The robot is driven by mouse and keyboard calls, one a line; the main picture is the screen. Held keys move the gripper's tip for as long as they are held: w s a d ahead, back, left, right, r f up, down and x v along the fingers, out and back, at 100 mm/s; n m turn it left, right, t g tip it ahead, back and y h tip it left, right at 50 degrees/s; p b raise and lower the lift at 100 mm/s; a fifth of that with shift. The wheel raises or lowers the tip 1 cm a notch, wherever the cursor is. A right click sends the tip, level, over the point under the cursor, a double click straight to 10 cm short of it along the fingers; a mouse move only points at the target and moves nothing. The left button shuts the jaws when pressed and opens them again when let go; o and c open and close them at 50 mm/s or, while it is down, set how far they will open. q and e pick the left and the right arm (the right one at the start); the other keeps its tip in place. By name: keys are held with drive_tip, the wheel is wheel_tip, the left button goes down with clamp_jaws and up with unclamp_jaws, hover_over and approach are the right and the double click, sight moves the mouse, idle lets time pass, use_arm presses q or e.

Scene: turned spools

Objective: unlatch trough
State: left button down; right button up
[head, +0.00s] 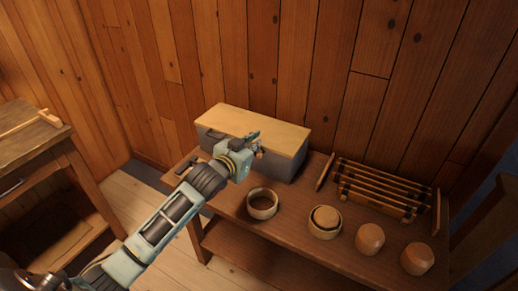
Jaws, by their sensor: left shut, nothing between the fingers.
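The trough (285,168) is a grey box with a flat pale wooden lid (255,126), lying closed at the back left of the wooden table. A dark handle or latch shows at its left front. My left gripper (258,143) is at the front of the trough, near the lid's front edge, with its fingers shut and empty. I cannot tell whether the fingers touch the trough. My left gripper and forearm hide part of the trough's front. My right gripper is not in view.
On the table (290,224) stand a wooden ring or bowl (262,204), a bowl with a round piece inside (325,222), and two rounded wooden pieces (370,239), (417,258). A slatted rack (380,190) stands at the back right. A workbench (28,140) stands at the left.

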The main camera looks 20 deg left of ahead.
use_arm(q)
drive_tip(key=w+f, duration=0.4)
drive_tip(key=f, duration=0.1)
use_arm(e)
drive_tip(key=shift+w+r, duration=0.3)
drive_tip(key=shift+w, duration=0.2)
use_arm(q)
drive_tip(key=shift+a, duration=0.1)
drive_tip(key=shift+d+f+m, duration=0.25)
drive_tip(key=shift+f+m, duration=0.15)
drive_tip(key=shift+f, duration=0.25)
drive_tip(key=shift+d+f, duration=0.4)
drive_tip(key=shift+f, duration=0.05)
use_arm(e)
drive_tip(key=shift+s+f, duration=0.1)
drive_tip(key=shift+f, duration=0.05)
